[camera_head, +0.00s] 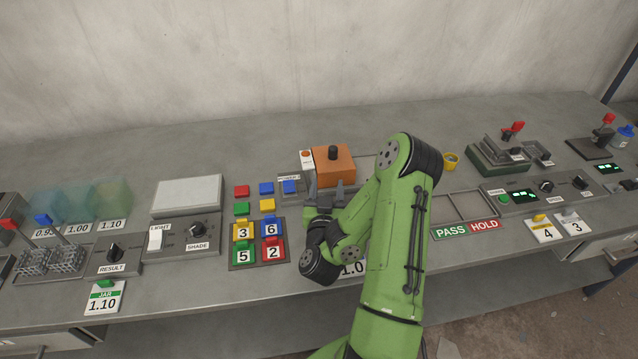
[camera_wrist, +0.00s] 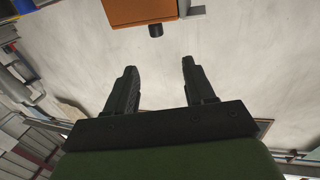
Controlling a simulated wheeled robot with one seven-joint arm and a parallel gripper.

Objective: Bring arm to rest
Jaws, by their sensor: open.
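My green arm (camera_head: 398,225) reaches up from the bottom of the head view and bends back down over the middle of the bench. My gripper (camera_head: 326,188) is at its end, fingers pointing toward the back of the bench, just in front of an orange block with a black knob (camera_head: 334,163). In the wrist view my gripper (camera_wrist: 157,75) shows two dark fingers spread apart with nothing between them. The orange block (camera_wrist: 140,10) is at the top of that view, beyond the fingertips and apart from them. The arm hides part of the bench behind it.
Numbered tiles (camera_head: 257,242) and coloured blocks (camera_head: 241,208) lie left of my gripper. A PASS/HOLD tray (camera_head: 463,208) is right of my arm. Red-handled fixtures (camera_head: 497,152) stand farther right. A light panel (camera_head: 187,195) is at left. The bench's back strip (camera_head: 230,146) is clear.

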